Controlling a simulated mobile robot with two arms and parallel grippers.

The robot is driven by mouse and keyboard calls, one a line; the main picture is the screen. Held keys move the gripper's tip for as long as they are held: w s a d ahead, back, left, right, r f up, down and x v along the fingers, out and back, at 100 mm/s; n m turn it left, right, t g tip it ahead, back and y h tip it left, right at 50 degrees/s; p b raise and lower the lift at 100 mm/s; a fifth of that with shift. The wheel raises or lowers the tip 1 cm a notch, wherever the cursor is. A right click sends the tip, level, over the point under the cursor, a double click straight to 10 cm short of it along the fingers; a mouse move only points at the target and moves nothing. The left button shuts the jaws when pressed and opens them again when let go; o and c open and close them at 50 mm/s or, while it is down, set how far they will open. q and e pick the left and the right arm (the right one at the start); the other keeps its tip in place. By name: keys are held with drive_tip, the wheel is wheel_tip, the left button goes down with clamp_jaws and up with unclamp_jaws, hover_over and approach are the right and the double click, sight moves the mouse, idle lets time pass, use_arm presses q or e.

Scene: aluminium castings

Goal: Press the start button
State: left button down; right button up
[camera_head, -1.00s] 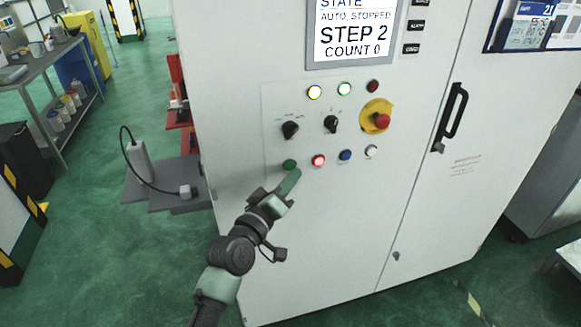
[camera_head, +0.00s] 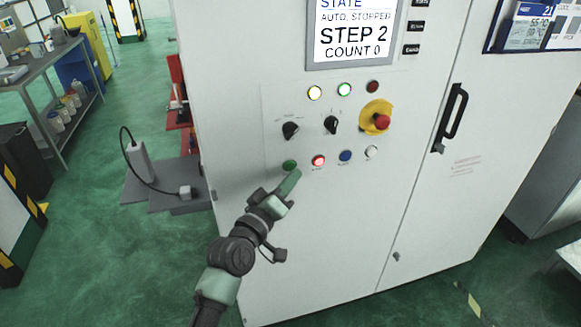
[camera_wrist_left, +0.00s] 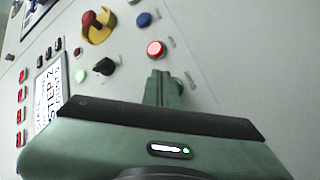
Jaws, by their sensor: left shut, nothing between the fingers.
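The green button (camera_head: 290,165) is the leftmost of the lower row on the white cabinet's control panel. My left gripper (camera_head: 292,180) is shut and empty, its fingertips just below and right of this button in the head view. I cannot tell whether they touch it or the panel. In the left wrist view the shut fingers (camera_wrist_left: 163,86) point at the panel, and the green button is not clearly seen, probably behind them. The lit red button (camera_head: 318,160) is close by and also shows in the wrist view (camera_wrist_left: 156,49). My right gripper is not in view.
A blue button (camera_head: 345,155) and a white one (camera_head: 371,151) continue the row. Above are two black selectors, lamps and a red emergency stop (camera_head: 382,121) on yellow. The screen (camera_head: 352,32) reads "AUTO, STOPPED, STEP 2, COUNT 0". A black door handle (camera_head: 451,115) stands out at right.

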use_arm(q)
drive_tip(key=shift+w, duration=0.2)
idle(0.6)
drive_tip(key=shift+w+a, duration=0.15)
drive_tip(key=shift+w, duration=0.1)
